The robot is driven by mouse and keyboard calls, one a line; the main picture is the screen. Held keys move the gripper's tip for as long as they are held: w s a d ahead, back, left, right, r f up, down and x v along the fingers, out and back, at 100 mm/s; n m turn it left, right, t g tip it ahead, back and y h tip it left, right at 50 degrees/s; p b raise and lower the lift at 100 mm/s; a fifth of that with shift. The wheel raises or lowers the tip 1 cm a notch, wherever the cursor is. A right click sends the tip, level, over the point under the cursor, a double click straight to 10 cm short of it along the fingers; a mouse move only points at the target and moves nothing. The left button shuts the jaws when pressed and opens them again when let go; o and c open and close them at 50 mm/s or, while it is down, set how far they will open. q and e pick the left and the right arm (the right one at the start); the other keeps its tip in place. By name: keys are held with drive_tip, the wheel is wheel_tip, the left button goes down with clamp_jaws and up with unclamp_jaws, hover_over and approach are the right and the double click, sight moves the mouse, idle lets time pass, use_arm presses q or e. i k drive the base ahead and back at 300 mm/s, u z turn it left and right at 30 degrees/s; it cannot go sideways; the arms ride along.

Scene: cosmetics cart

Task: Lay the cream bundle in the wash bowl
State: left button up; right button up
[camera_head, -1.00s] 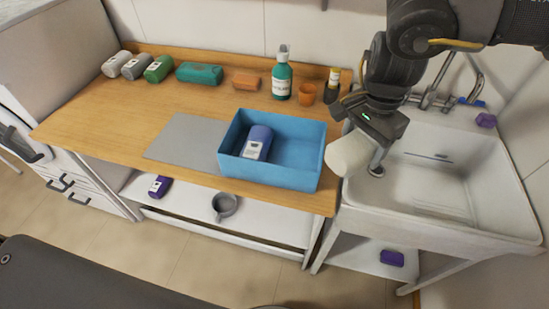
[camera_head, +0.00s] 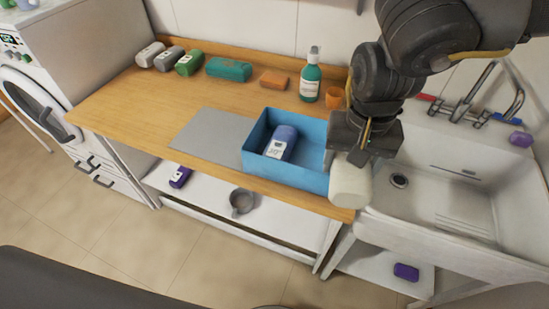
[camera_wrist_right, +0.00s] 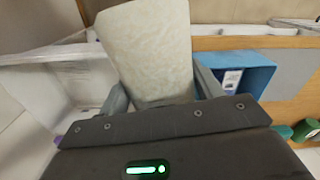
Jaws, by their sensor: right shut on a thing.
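The cream bundle (camera_head: 350,186) is a thick, pale roll. My right gripper (camera_head: 362,155) is shut on its upper end and it hangs below, nearly upright. In the right wrist view the bundle (camera_wrist_right: 150,45) sits between the fingers of my right gripper (camera_wrist_right: 160,100). The wash bowl (camera_head: 440,205) is the white sink at the right, with a drain and no loose thing seen inside. The bundle shows in front of the sink's left rim, beside the blue box; its exact height cannot be told. My left gripper is not in view.
An orange cup (camera_head: 335,97) and green bottle (camera_head: 311,78) stand behind the box.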

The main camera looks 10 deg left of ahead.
sight(315, 165)
drive_tip(key=u, duration=1.9)
drive_tip(key=k, duration=0.4)
drive_tip(key=z, duration=0.4)
